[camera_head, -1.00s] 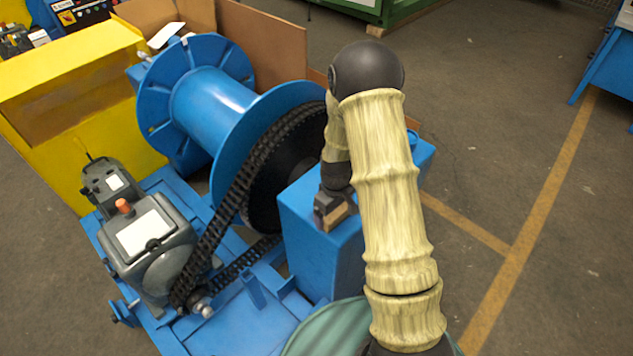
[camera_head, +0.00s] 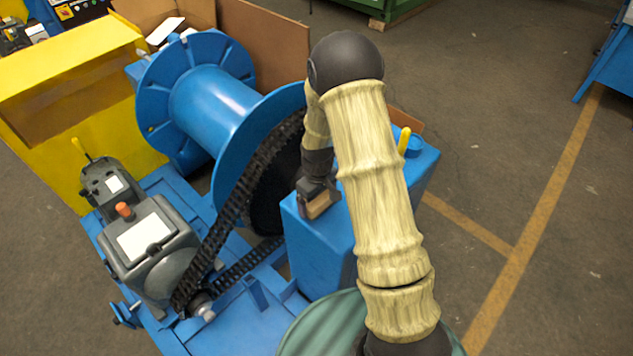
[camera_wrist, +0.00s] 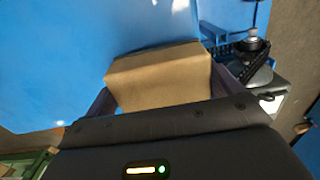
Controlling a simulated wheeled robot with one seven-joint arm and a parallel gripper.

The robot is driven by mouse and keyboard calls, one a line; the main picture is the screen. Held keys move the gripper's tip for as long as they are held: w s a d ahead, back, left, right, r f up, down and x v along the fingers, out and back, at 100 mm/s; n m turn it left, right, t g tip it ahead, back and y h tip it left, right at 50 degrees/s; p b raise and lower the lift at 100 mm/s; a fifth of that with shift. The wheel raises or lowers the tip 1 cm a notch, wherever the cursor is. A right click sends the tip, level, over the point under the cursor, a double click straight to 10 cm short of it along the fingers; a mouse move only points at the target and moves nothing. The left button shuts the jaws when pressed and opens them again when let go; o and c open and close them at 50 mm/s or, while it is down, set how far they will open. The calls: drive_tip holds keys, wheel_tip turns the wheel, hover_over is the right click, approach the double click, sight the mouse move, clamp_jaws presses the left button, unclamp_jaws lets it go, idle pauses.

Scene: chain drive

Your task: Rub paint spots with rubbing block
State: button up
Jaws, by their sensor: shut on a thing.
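My gripper (camera_head: 318,196) is shut on a tan rubbing block (camera_head: 320,206). The block also fills the space between the fingers in the wrist view (camera_wrist: 160,80). The gripper is over the top of a blue box-shaped tank (camera_head: 325,245), near its left edge beside the chain. The block is at or close to the blue surface; I cannot tell whether it touches. The blue surface also shows in the wrist view (camera_wrist: 90,50). No paint spots can be made out; my arm hides part of the tank top.
A black chain (camera_head: 232,205) runs beside the tank from the blue spool (camera_head: 215,105) to the grey motor unit (camera_head: 150,240). A yellow handle (camera_head: 404,140) stands on the tank's far end. A green drum (camera_head: 318,325) is in front. Open floor lies to the right.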

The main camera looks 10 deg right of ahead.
drive_tip(key=shift+s+d+r+p, duration=0.1)
drive_tip(key=shift+s+r+p, duration=0.15)
drive_tip(key=shift+r, duration=0.3)
drive_tip(key=shift+s+r+p, duration=0.15)
drive_tip(key=shift+r+p, duration=0.15)
drive_tip(key=shift+r, duration=0.25)
drive_tip(key=shift+w+r+p, duration=0.15)
drive_tip(key=shift+r+p, duration=0.4)
drive_tip(key=shift+r, duration=0.1)
drive_tip(key=shift+r+p, duration=0.8)
drive_tip(key=shift+r, duration=0.4)
drive_tip(key=shift+f, duration=0.1)
